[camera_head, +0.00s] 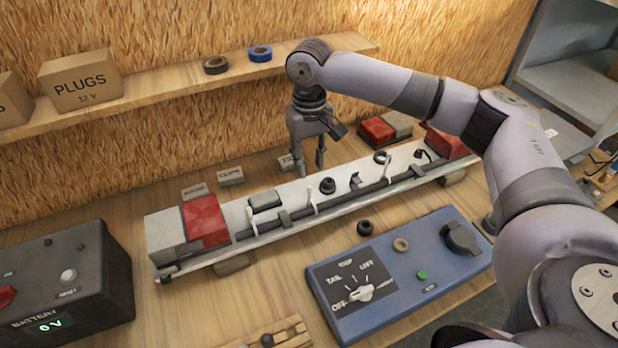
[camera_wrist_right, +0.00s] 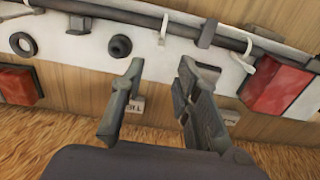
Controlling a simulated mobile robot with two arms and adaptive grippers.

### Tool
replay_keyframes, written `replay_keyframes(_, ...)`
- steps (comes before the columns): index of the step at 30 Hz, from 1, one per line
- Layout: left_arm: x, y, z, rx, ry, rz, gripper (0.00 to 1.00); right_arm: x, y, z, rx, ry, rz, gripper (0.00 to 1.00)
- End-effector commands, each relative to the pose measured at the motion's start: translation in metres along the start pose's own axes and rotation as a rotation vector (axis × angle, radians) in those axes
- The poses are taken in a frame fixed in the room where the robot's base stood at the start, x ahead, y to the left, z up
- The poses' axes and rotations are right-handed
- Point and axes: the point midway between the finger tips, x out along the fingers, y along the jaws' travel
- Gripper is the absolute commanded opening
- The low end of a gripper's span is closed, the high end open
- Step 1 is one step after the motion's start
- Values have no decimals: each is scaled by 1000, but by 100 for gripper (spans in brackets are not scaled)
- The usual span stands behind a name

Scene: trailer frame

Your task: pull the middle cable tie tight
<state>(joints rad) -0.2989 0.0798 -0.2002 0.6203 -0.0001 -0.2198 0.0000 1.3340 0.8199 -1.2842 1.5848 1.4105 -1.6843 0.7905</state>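The middle cable tie (camera_head: 312,195) is a thin white strap around the dark cable (camera_head: 340,196) on the white trailer frame board (camera_head: 231,215). Its pale tail sticks up. The middle tie also shows in the right wrist view (camera_wrist_right: 163,29), past my fingertips. My right gripper (camera_head: 309,168) points down behind the board, with its fingers apart and nothing between them. In the right wrist view the open right gripper (camera_wrist_right: 160,70) is apart from the tie. The left tie (camera_head: 252,220) and the right tie (camera_head: 388,168) are on the same cable. My left gripper is not in view.
A black grommet (camera_head: 328,186) sits right of the middle tie. Red lamps (camera_head: 206,220) stand at the board's ends. A blue switch box (camera_head: 372,295) and a dark battery box (camera_head: 62,285) stand in front. A shelf with a PLUGS box (camera_head: 80,82) runs behind.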

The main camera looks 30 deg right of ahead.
Motion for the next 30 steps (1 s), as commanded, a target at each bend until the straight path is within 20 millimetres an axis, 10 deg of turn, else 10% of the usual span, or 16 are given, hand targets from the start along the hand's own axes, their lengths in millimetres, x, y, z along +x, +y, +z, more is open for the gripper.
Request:
replay_keyframes(12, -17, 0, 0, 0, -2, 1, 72, 67, 0, 0, -1, -1, 0, 29)
replay_keyframes(30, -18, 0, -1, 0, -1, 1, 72, 74, 0, 0, -1, 1, 0, 15)
